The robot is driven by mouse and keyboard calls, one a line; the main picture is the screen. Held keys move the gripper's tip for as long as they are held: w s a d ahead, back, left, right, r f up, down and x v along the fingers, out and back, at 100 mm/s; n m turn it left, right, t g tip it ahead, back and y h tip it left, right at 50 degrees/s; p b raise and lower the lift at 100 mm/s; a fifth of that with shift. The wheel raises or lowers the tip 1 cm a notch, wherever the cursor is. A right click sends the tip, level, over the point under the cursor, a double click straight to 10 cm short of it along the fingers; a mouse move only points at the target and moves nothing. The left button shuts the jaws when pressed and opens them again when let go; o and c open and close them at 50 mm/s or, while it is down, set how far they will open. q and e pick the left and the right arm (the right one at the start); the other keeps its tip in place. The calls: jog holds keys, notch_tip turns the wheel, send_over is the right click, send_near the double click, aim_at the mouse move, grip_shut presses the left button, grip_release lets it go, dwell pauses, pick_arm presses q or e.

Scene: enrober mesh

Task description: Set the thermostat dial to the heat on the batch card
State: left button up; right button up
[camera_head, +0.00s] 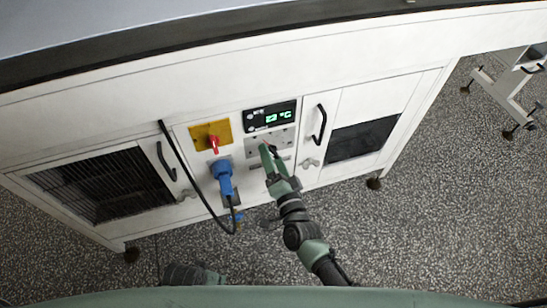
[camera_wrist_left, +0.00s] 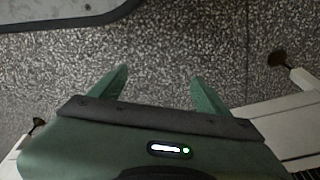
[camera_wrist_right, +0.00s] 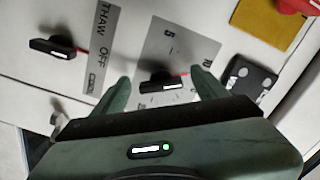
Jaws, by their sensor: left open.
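The thermostat dial (camera_wrist_right: 163,84) is a black bar knob with a red pointer line on a grey numbered plate (camera_wrist_right: 188,48), seen in the right wrist view. My right gripper (camera_wrist_right: 163,84) is open, with one finger on each side of the dial and gaps showing; contact cannot be told. In the head view the right gripper (camera_head: 267,150) reaches the panel under a display (camera_head: 270,116) reading 23 °C and hides the dial. My left gripper (camera_wrist_left: 160,85) is open and empty over the speckled floor. I cannot make out a batch card.
A second black knob (camera_wrist_right: 52,48) sits by a THAW/OFF plate (camera_wrist_right: 103,45). A red switch (camera_head: 213,143) on a yellow plate and a blue plug (camera_head: 223,178) with a hanging black cable are left of the right gripper. A door handle (camera_head: 322,122) is to its right.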

jog(key=shift+d, duration=0.1)
pick_arm(q)
jog(key=f, duration=0.1)
jog(key=s+f+p, duration=0.1)
jog(key=shift+s+f, duration=0.3)
jog(key=shift+f, duration=0.1)
pick_arm(e)
jog(key=v, duration=0.7)
jog(key=shift+s, duration=0.35)
